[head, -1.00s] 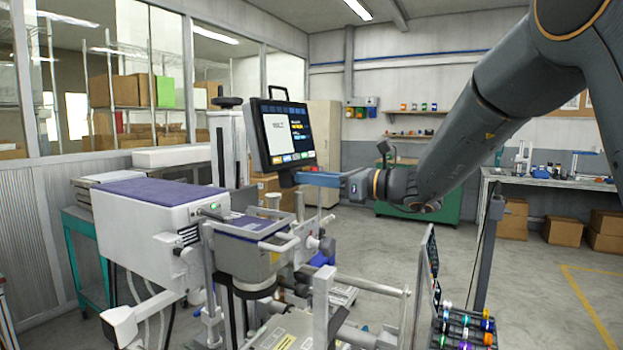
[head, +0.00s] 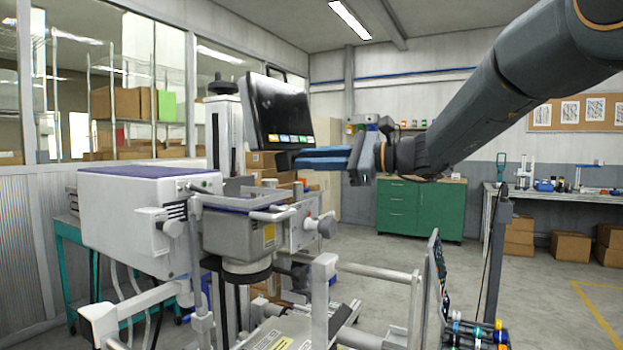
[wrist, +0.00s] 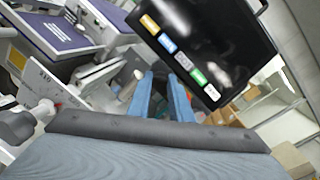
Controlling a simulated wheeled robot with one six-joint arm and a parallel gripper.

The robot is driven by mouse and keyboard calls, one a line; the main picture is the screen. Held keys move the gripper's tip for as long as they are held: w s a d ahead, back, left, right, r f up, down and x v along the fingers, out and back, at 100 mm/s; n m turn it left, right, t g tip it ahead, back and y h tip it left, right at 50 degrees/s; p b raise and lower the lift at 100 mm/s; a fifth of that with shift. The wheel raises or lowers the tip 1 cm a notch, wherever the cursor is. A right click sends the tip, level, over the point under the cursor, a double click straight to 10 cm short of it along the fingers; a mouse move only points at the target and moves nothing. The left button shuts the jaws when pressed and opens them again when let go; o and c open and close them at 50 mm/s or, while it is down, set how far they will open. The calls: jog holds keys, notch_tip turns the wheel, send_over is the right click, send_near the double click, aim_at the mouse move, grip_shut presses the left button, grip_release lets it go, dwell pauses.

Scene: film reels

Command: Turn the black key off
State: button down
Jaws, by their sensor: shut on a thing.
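My gripper (head: 299,159) has long blue fingers that reach left to just under the lower edge of the tilted black screen (head: 278,112). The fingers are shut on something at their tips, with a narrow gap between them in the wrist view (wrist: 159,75). The black key cannot be made out: it is hidden at the fingertips, by the dark part under the screen. The screen is dark apart from its row of coloured labels, and it also shows large in the wrist view (wrist: 205,35), right beside the fingers.
A white machine housing (head: 130,220) and a grey unit with rails (head: 245,232) stand below and left of the gripper. A rack of coloured reels (head: 475,330) is at lower right.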

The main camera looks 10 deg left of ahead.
jog(key=n+h+b, duration=0.1)
jog(key=n+b, duration=0.4)
jog(key=n+g+b, duration=0.1)
jog(key=n+b, duration=0.4)
jog(key=n, duration=0.1)
jog(key=shift+w+r+g+h, duration=0.2)
jog(key=shift+g+h, duration=0.1)
jog(key=shift+h, duration=0.1)
jog(key=shift+s, duration=0.1)
jog(key=c, duration=1.9)
grip_release()
jog(key=shift+o, duration=0.2)
jog(key=shift+d+r, duration=0.1)
jog(key=shift+d, duration=0.05)
jog(key=w+v, duration=0.1)
jog(key=v, duration=0.6)
jog(key=shift+s+d+b, duration=0.3)
jog(key=shift+s, duration=0.2)
